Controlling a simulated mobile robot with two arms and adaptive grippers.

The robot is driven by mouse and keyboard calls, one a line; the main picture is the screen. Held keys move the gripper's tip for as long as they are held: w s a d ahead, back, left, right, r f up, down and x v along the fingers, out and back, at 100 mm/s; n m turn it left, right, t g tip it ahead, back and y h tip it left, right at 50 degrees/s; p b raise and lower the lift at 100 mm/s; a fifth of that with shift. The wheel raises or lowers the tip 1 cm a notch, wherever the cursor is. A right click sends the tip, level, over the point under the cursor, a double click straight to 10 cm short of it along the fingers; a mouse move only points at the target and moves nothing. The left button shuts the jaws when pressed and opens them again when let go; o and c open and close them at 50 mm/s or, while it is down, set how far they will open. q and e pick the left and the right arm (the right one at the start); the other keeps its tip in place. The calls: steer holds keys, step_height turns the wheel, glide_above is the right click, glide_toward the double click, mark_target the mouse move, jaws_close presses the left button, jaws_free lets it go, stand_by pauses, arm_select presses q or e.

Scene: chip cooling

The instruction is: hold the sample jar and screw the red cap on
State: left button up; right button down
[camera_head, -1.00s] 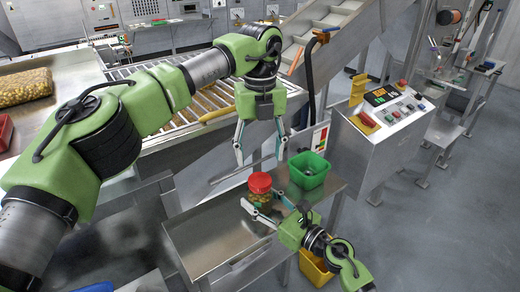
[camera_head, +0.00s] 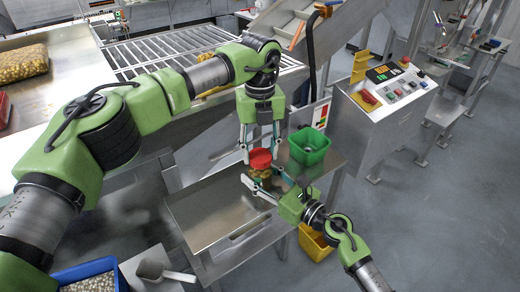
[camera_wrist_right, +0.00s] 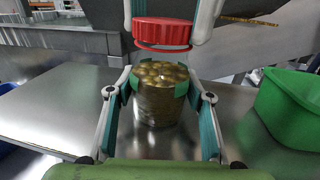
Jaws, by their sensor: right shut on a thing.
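The sample jar (camera_wrist_right: 158,105) is clear, filled with yellowish-brown pieces, and stands upright above the metal side table. My right gripper (camera_head: 264,184) is shut on the jar, one finger on each side. The red cap (camera_wrist_right: 162,32) is just above the jar's mouth in the right wrist view, with a gap between them. In the head view the cap (camera_head: 259,159) covers the jar's top. My left gripper (camera_head: 260,155) points down from above, its fingers on either side of the cap. It looks open around it; contact is not clear.
A green bin (camera_head: 309,146) stands on the metal side table (camera_head: 212,216), right of the jar. A control panel (camera_head: 383,95) is further right. A yellow bin (camera_head: 316,243) is below the table. A blue tray (camera_head: 88,279) and a scoop (camera_head: 158,269) are at the lower left.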

arm_select(q)
steer(key=shift+c, duration=1.1)
steer(key=m, duration=0.7)
steer(key=shift+m, duration=0.4)
steer(key=m, duration=0.6)
steer(key=shift+m, duration=0.4)
steer(key=m, duration=0.6)
steer(key=shift+m, duration=0.3)
steer(key=m, duration=0.6)
steer(key=shift+f, duration=0.1)
steer(key=o, duration=1.3)
